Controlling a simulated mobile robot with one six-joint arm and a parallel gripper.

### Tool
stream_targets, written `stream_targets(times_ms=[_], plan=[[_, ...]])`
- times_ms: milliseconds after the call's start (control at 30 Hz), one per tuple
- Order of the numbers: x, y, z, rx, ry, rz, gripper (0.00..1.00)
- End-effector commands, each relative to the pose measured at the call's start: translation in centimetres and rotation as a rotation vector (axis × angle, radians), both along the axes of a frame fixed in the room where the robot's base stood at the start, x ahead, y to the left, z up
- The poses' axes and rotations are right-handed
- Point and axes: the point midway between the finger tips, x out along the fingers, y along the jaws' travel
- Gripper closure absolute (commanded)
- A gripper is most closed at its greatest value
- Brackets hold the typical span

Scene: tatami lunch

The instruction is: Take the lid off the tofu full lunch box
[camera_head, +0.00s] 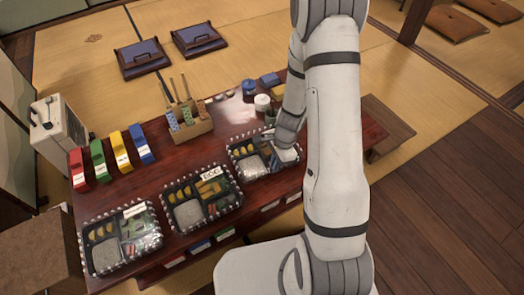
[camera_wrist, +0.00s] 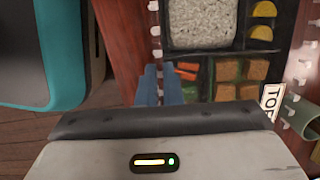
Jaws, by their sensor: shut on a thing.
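The tofu full lunch box (camera_head: 240,152) is the rightmost of three on the table in the head view. In the wrist view it is a dark tray (camera_wrist: 202,70) with rice, yellow pieces, orange sticks and brown cubes. A partly visible label (camera_wrist: 270,98) starts with "TO". Its clear lid (camera_wrist: 155,30) shows mainly as pale bumps along the rim. My gripper (camera_wrist: 160,78) has its blue fingers close together at the box's near left edge, shut on the lid's edge. The exact grip is hard to see. In the head view my arm partly covers the box's right side.
Two more lidded boxes (camera_head: 212,222) (camera_head: 158,243) stand to the left on the dark red table (camera_head: 215,110). A wooden holder (camera_head: 190,130) with tall sticks is behind. Red, green, yellow and blue upright items (camera_head: 98,160) and a white appliance (camera_head: 57,130) are at the left.

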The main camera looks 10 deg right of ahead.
Motion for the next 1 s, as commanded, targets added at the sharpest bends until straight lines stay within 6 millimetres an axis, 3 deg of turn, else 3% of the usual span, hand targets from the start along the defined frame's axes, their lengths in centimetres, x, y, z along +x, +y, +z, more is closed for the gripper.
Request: stream_targets(times_ms=[500, 1000], plan=[[0.0, 0.0, 3.4, 0.0, 0.0, 0.0, 1.0], [0.5, 0.2, 3.9, 0.001, -0.002, 0.039, 1.0]])
